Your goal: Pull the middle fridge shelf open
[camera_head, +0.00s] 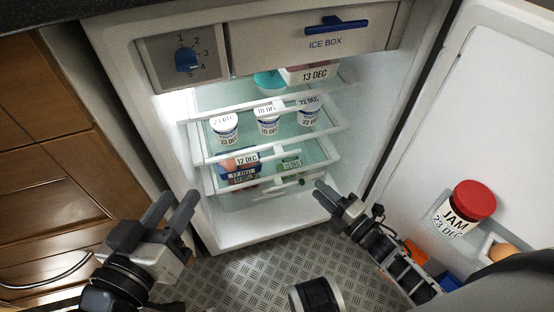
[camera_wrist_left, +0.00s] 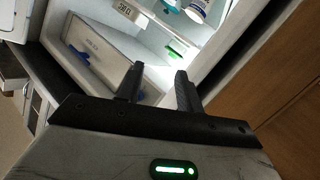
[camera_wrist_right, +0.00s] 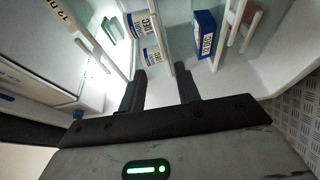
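The middle fridge shelf (camera_head: 300,138) is a glass shelf with a white front bar, holding white dated pots (camera_head: 225,128). It sits between an upper and a lower shelf inside the open fridge. My right gripper (camera_head: 322,190) is open and empty, low at the right of the fridge opening. In the right wrist view its fingers (camera_wrist_right: 160,88) point toward the shelves, and the middle shelf's bar (camera_wrist_right: 161,40) appears between them; contact cannot be told. My left gripper (camera_head: 172,212) is open and empty at the left, outside the fridge. Its fingers also show apart in the left wrist view (camera_wrist_left: 156,85).
The ice box (camera_head: 330,42) and a dial (camera_head: 187,60) are above the shelves. The lower shelf holds a blue box (camera_head: 238,177). The open fridge door (camera_head: 480,110) with a jam jar (camera_head: 464,208) stands at right, wooden cabinets (camera_head: 45,170) at left. The metal floor (camera_head: 240,280) is in front.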

